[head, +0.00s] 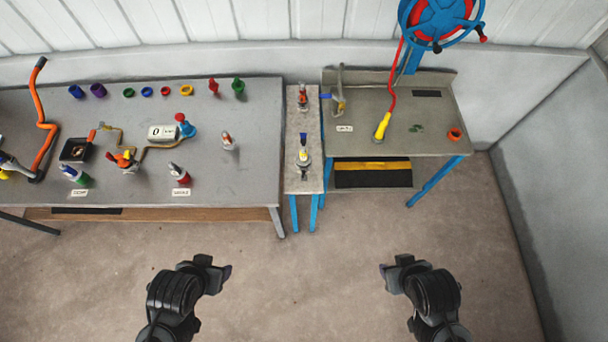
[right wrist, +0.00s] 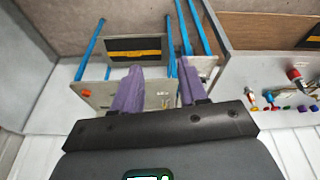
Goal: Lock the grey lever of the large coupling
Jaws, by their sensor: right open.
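On the narrow middle stand (head: 312,180), a coupling-like fitting (head: 303,158) stands upright with a white body and a blue part on top. A smaller red and grey fitting (head: 303,97) stands behind it. I cannot tell which one is the large coupling, and a grey lever is too small to make out. My left gripper (head: 226,272) is in front of the benches, empty, its jaw opening unclear. My right gripper (head: 386,272) is also over the floor, well short of the stand. In the right wrist view its purple fingers (right wrist: 158,88) are apart with nothing between them.
The long grey bench (head: 240,180) at left carries bottles, coloured rings, a gauge box (head: 162,132) and an orange bent pipe (head: 46,130). The right bench (head: 440,145) carries a yellow-handled tool (head: 381,127) on a red hose. A blue reel (head: 440,20) overhangs it. The front floor is clear.

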